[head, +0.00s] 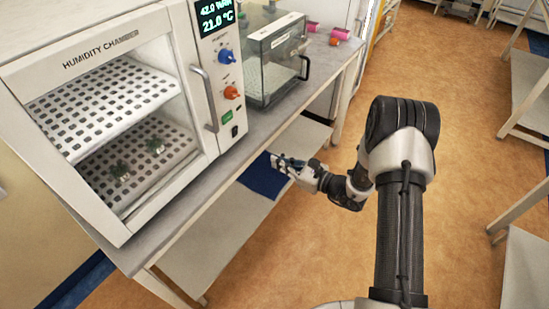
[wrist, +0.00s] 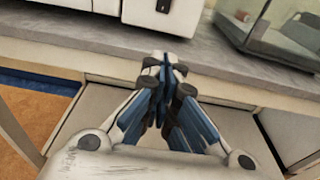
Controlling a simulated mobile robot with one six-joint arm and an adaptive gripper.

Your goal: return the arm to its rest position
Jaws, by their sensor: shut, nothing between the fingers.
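My gripper (head: 283,162) is at the end of my arm, in front of the bench edge and to the right of the humidity chamber in the head view. In the wrist view my gripper (wrist: 170,68) has its fingers together, with nothing between them. Its tips point toward the front edge of the bench (wrist: 225,70). I cannot tell how far they are from the edge. My arm reaches out from the lower right of the head view, bent at the elbow.
The humidity chamber (head: 199,50), with its handle (head: 205,98), stands on the bench (head: 262,125). Open floor (head: 470,110) lies right of my arm; other tables (head: 525,110) stand further right.

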